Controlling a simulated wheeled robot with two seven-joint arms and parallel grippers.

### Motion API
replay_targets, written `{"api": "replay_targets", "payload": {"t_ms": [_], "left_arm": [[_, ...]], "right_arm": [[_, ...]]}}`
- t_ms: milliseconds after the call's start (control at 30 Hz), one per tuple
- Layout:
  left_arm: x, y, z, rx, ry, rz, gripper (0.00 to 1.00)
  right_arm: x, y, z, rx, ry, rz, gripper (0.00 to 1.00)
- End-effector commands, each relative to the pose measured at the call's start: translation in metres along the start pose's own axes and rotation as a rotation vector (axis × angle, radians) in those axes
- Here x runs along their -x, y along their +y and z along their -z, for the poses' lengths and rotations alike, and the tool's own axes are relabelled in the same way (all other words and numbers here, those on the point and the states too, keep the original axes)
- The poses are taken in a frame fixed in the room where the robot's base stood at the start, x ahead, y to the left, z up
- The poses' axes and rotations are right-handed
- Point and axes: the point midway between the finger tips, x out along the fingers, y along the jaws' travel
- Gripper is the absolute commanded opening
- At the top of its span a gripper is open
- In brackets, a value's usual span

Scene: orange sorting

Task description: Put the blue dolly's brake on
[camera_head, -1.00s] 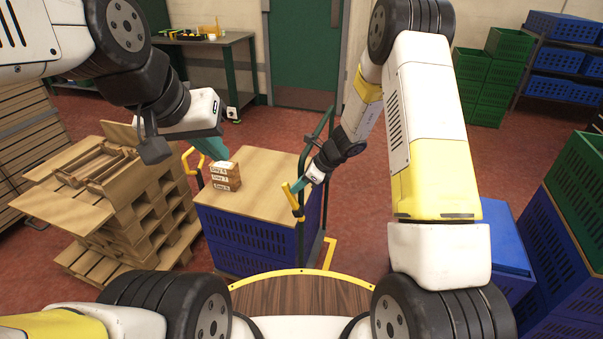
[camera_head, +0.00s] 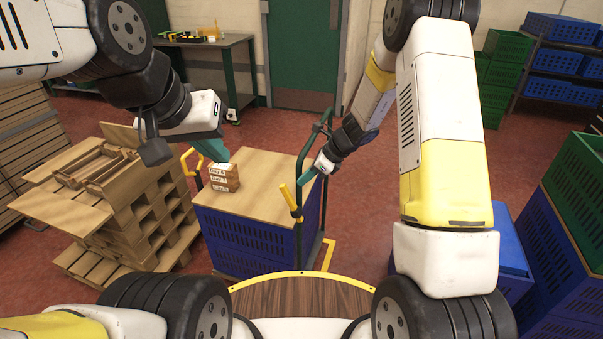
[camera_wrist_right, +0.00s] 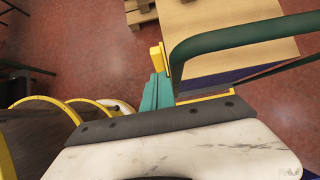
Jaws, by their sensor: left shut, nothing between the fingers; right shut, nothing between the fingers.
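The dolly carries blue crates (camera_head: 245,240) under a wooden top (camera_head: 262,185) and has a green tube frame (camera_head: 301,230). A yellow lever (camera_head: 290,200) stands at its right front corner, tilted, and also shows in the right wrist view (camera_wrist_right: 157,57). My right gripper (camera_head: 303,181) is shut and empty, close above and right of that lever; I cannot tell if they touch. Its teal fingers (camera_wrist_right: 157,93) show just below the lever in the wrist view. My left gripper (camera_head: 222,156) is shut and empty, just above a small stack of labelled wooden blocks (camera_head: 224,178).
A second yellow handle (camera_head: 192,160) is at the dolly's left, beside stacked wooden pallets (camera_head: 130,205). A yellow bar (camera_head: 328,254) is low at the right. Blue and green crates (camera_head: 575,240) stand at the far right.

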Motion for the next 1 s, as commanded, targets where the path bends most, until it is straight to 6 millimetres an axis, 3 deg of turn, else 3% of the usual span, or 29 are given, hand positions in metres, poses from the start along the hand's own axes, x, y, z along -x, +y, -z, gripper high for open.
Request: {"api": "replay_targets", "payload": {"t_ms": [133,333,833,933,1000], "left_arm": [[0.0,0.0,0.0,0.001,0.0,0.0,0.0],[0.0,0.0,0.0,0.001,0.0,0.0,0.0],[0.0,0.0,0.0,0.001,0.0,0.0,0.0],[0.0,0.0,0.0,0.001,0.0,0.0,0.0],[0.0,0.0,0.0,0.001,0.0,0.0,0.0]], "right_arm": [[0.024,-0.001,-0.026,0.004,-0.001,0.003,0.0],[0.044,0.0,-0.045,0.001,0.0,0.0,0.0],[0.052,0.0,-0.052,0.003,0.001,0.0,0.0],[0.065,0.004,-0.056,0.057,-0.001,0.006,0.0],[0.085,0.011,-0.062,0.142,-0.001,0.014,0.0]]}}
